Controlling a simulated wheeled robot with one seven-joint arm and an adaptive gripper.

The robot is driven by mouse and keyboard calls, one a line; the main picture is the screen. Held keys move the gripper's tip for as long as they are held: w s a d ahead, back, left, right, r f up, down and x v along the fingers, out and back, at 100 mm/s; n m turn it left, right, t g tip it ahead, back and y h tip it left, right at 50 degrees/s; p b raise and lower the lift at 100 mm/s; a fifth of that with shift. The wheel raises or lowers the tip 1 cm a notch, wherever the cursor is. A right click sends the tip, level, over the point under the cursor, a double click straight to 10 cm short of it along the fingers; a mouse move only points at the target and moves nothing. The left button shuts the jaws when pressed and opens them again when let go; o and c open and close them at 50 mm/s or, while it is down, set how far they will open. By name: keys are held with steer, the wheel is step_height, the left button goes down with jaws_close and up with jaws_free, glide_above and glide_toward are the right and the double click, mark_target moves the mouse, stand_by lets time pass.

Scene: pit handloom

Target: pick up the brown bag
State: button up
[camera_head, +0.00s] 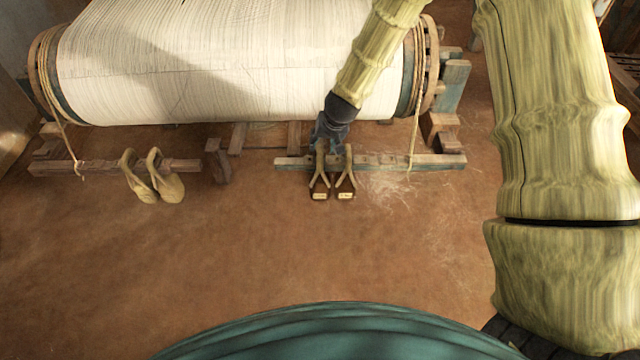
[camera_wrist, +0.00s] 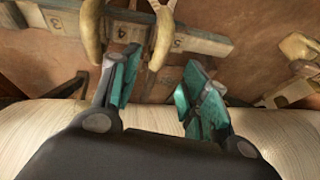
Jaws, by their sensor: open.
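I cannot tell for sure which thing is the brown bag. A pair of Y-shaped tan straps (camera_head: 320,180) with dark brown ends and pale labels hangs at the right wooden beam; thick tan straps (camera_wrist: 91,32) also show in the wrist view. A tan, pouch-like pair with loops (camera_head: 165,186) hangs at the left beam, and partly shows at the wrist view's right edge (camera_wrist: 300,46). My gripper (camera_head: 331,143) is right above the Y-shaped straps. Its fingers (camera_wrist: 160,72) are apart, with nothing clearly held between them. Contact with the straps cannot be told.
The loom's large white warp roll (camera_head: 220,60) lies behind my gripper, and its pale surface also fills the lower wrist view (camera_wrist: 285,125). The right beam (camera_head: 440,161) carries numbered marks. A small wooden post (camera_head: 217,165) stands between the beams. The brown floor (camera_head: 250,240) in front is clear.

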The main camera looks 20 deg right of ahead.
mark_target(320, 149)
steer(key=shift+p+x, duration=0.35)
steer(key=shift+x, duration=2.7)
steer(key=shift+s, duration=0.1)
jaws_close()
